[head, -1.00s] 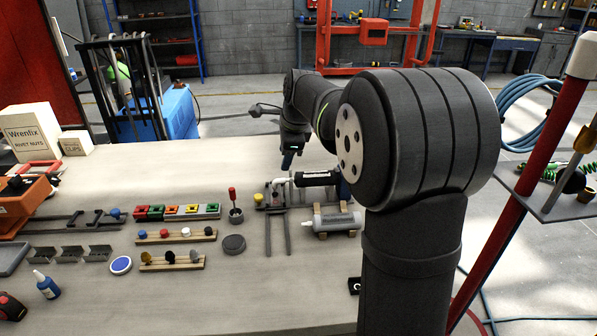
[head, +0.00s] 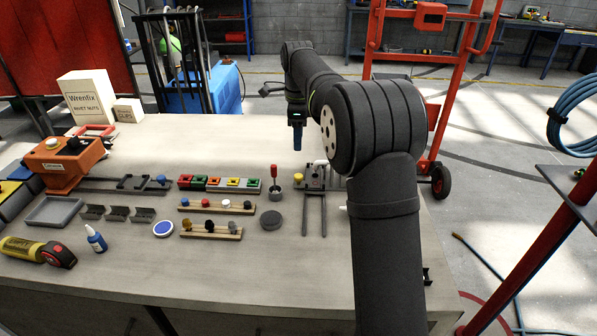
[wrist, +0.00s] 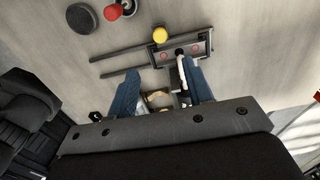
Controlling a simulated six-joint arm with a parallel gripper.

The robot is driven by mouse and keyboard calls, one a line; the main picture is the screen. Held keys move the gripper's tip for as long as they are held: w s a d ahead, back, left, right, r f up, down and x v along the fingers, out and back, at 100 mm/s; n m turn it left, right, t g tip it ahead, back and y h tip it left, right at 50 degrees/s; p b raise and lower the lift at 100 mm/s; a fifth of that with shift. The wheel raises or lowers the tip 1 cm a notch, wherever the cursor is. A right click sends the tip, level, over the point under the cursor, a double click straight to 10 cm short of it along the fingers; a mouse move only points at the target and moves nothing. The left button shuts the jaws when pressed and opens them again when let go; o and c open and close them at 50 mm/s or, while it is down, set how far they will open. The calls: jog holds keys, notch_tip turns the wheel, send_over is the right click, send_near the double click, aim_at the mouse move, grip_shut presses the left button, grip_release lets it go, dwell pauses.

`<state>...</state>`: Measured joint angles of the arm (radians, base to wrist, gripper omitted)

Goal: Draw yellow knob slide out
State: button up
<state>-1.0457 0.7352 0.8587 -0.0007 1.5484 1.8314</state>
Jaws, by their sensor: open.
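The yellow knob (head: 298,178) sits at the left side of a dark slide plate (head: 315,178) near the far end of two parallel rails (head: 313,215). The rails run toward the front of the bench. In the wrist view the yellow knob (wrist: 159,34) shows beyond the fingertips, at the edge of the plate (wrist: 196,48). My gripper (head: 297,140) hangs above the bench, behind the knob in the head view. Its two blue fingers (wrist: 160,84) are apart in the wrist view, and neither touches the knob.
A red-knobbed stick in a grey cup (head: 274,186) and a dark round puck (head: 271,220) stand left of the rails. A second slide with a blue knob (head: 161,179) lies further left. A white rod (wrist: 183,72) shows beside the right finger.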

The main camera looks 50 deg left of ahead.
aim_at(298, 175)
notch_tip(298, 175, down, 12)
jog(key=shift+f, duration=0.2)
grip_shut()
